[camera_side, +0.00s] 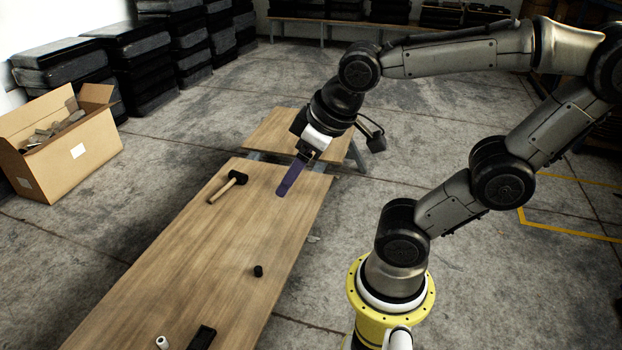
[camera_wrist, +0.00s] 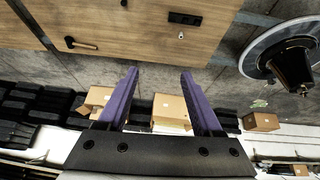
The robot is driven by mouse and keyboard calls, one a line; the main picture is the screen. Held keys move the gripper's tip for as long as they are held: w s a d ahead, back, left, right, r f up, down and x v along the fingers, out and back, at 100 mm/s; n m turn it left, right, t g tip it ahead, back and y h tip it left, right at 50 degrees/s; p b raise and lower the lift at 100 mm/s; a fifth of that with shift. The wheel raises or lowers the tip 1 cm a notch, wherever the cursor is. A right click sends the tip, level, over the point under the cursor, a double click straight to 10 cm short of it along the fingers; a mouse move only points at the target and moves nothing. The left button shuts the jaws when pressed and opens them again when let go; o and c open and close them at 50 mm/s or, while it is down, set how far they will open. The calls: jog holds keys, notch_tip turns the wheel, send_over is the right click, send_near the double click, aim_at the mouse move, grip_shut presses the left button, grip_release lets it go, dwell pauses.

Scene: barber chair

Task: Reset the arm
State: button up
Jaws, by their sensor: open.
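My gripper (camera_side: 281,192) hangs over the far end of the long wooden table (camera_side: 190,265), with its purple fingers pointing down and a little left. In the wrist view my gripper (camera_wrist: 160,72) shows two purple fingers spread wide apart, with nothing between them. In the side view the fingers overlap, and their exact height above the table is hard to tell. My arm is bent and reaches in from the right.
A mallet (camera_side: 228,186) lies left of my gripper. A small black cylinder (camera_side: 258,271), a black block (camera_side: 202,338) and a white cylinder (camera_side: 162,342) are nearer. A cardboard box (camera_side: 75,155) stands on the floor. A round disc (camera_wrist: 262,50) shows in the wrist view.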

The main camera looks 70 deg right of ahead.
jog(key=s, duration=0.3)
jog(key=shift+s+a+f, duration=0.2)
jog(key=shift+s+a, duration=0.1)
jog(key=shift+a, duration=0.1)
